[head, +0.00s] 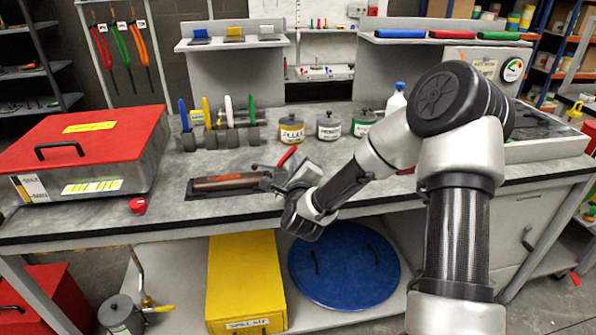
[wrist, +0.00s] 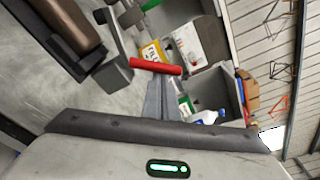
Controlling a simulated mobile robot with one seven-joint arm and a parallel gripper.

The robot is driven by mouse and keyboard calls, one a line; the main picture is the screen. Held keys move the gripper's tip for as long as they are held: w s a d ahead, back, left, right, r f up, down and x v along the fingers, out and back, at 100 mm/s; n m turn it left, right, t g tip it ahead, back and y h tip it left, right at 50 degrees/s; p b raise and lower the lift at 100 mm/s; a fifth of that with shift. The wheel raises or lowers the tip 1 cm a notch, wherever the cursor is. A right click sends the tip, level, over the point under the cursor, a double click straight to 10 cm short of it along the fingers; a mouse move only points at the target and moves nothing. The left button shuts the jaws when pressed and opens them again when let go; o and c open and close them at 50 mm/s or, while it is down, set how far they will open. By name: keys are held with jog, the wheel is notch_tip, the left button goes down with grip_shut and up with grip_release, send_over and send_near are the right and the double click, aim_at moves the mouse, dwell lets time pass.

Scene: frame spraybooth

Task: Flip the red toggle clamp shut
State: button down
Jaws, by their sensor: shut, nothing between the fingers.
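The toggle clamp has a red handle (head: 287,156), which is tilted up and to the right in the head view. The clamp sits at the right end of a dark base plate (head: 205,194) that carries a brown cylinder (head: 228,182). The red handle also shows in the wrist view (wrist: 156,66), just beyond my fingertips. My gripper (head: 290,172) is shut and empty, close beside the handle; in the wrist view its fingers (wrist: 160,82) point at the handle. I cannot tell whether they touch it. My gripper hides part of the clamp in the head view.
A red-lidded box (head: 95,125) stands on the bench at left. A rack of coloured tools (head: 220,138) and several labelled cans (head: 291,130) stand behind the clamp. A small red knob (head: 138,205) lies near the front edge. Bare bench lies between box and base plate.

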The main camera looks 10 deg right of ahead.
jog(key=shift+a+r+n+b, duration=0.3)
jog(key=shift+n+b, duration=0.25)
jog(key=shift+n, duration=0.2)
jog(key=shift+a+r+n+b, duration=0.3)
jog(key=shift+n+b, duration=0.2)
jog(key=shift+n, duration=0.25)
